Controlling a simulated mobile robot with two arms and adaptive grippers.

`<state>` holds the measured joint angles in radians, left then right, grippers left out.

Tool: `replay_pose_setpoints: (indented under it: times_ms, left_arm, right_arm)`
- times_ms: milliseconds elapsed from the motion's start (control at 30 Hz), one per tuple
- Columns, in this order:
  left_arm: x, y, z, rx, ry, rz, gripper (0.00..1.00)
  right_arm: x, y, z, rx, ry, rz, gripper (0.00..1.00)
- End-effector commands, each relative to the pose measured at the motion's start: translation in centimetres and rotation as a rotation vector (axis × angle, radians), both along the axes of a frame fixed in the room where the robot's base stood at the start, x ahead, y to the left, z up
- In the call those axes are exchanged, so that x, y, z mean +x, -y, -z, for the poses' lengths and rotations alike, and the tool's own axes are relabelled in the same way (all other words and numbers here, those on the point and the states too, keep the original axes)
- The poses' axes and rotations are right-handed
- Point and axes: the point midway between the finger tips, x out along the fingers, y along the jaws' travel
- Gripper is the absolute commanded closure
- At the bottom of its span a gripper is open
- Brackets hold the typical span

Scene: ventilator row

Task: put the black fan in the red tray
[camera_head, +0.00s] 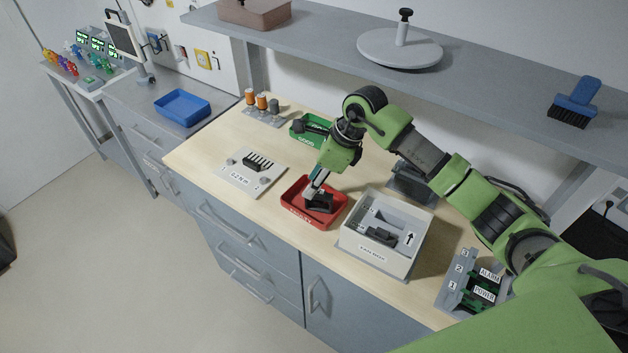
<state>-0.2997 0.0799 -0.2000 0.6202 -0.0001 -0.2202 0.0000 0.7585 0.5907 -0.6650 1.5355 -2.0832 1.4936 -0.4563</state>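The red tray (292,211) stands on the light wooden worktop near its front edge. A black block-like thing, which looks like the black fan (321,207), is within the tray's outline. My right arm comes in from the right and reaches down over the tray. The fingers of my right gripper (317,192) are at the top of the fan, seeming to touch it. The fingertips are small and partly hidden, so I cannot tell whether they grip it. I cannot tell if the fan rests on the tray floor. My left gripper is not in view.
A pale box (357,253) with dark parts stands close right of the tray. A green tray (299,132) with a dark item is behind, partly hidden by my arm. A white plate (237,180) with a slotted black part lies left. A grey shelf (480,75) overhangs the back.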

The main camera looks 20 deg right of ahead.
Motion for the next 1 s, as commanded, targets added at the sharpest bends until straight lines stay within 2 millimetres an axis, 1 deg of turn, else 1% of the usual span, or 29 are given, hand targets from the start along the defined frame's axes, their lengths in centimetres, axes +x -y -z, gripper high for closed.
replay_pose_setpoints:
  times_ms: [167, 333, 367, 400, 600, 700, 833, 1000]
  left_arm:
    - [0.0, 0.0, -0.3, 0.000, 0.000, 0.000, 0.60]
    - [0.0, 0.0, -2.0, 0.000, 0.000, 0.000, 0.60]
    - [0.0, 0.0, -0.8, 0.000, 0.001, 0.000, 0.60]
    - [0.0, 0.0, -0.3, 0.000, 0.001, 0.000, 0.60]
    - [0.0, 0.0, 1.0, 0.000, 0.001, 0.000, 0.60]
    - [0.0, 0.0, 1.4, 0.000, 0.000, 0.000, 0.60]
    - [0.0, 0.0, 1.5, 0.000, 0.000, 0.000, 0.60]
    - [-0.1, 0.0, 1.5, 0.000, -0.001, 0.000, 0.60]
  right_arm:
    - [0.0, 0.0, -0.3, 0.001, 0.000, 0.000, 0.67]
    - [0.0, -0.1, -1.9, 0.001, 0.000, 0.000, 0.67]
    - [0.0, 0.3, -1.9, 0.000, 0.005, 0.001, 0.67]
    - [-0.2, 0.7, -2.5, -0.002, 0.008, 0.000, 0.67]
    - [-1.0, 1.9, -5.9, -0.002, 0.003, 0.001, 0.67]
    - [-1.3, 2.2, -7.1, 0.000, 0.002, 0.000, 0.67]
    - [-1.5, 2.4, -8.0, 0.000, 0.001, 0.000, 0.67]
    - [-1.5, 2.4, -8.2, 0.000, -0.001, 0.000, 0.67]
